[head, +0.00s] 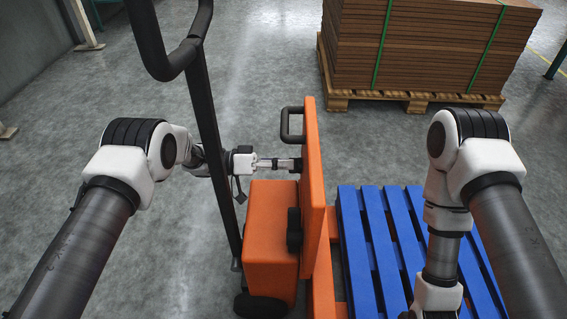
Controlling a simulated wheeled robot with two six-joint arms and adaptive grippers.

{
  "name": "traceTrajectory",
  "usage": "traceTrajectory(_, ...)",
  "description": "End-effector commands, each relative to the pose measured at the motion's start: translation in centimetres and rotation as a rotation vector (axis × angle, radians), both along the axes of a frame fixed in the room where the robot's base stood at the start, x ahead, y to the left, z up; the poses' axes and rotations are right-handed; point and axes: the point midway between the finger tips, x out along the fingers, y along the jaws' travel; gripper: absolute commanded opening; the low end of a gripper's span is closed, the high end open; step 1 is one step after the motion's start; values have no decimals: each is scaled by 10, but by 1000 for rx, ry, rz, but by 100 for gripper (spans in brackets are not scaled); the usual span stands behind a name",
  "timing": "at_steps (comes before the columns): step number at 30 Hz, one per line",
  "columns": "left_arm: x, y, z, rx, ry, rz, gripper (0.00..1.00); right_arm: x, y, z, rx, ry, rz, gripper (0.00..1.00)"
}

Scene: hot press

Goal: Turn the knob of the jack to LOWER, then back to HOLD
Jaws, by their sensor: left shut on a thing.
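The jack is orange (272,222), with a long black tiller (208,120) rising at its left and an upright orange panel (314,190). My left gripper (284,164) reaches in from the left, past the tiller, with its fingers pointing right at the panel. It is shut on the small dark knob (297,165) on the panel's left face. The fingers hide most of the knob, so its setting and any LOWER or HOLD marks cannot be read. My right arm hangs over the blue pallet at the right, and its gripper is outside the picture.
A black loop handle (291,124) sticks out from the panel just above my left gripper. A blue slatted pallet (378,250) lies right of the panel. Strapped brown boards (420,45) stand on a wooden pallet (415,101) at the back. The grey floor between is clear.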

Motion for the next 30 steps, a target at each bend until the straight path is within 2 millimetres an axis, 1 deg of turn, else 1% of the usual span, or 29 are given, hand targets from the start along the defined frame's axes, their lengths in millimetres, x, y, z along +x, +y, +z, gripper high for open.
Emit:
traceTrajectory(8, 0, 0, 0, 1, -1, 1, 0, 0, 0, 0, 0, 0, 0, 44)
traceTrajectory(9, 0, 0, 0, 1, -1, 1, 29, 0, 0, 0, 0, 0, 0, 44)
traceTrajectory(10, 0, 0, 0, 1, -1, 1, 40, 0, 0, 0, 0, 0, 0, 44)
traceTrajectory(11, 0, 0, 0, 1, -1, 1, 44, 0, 0, 0, 0, 0, 0, 44)
traceTrajectory(25, 0, 0, 0, 0, -6, 0, 44, 0, 0, 0, 0, 0, 0, 44)
traceTrajectory(28, 0, 0, 0, 0, -49, 0, 44, 0, 0, 0, 0, 0, 0, 44)
traceTrajectory(30, 0, 0, 0, 0, -117, 0, 44, 0, 0, -1, 0, 0, 0, 44)
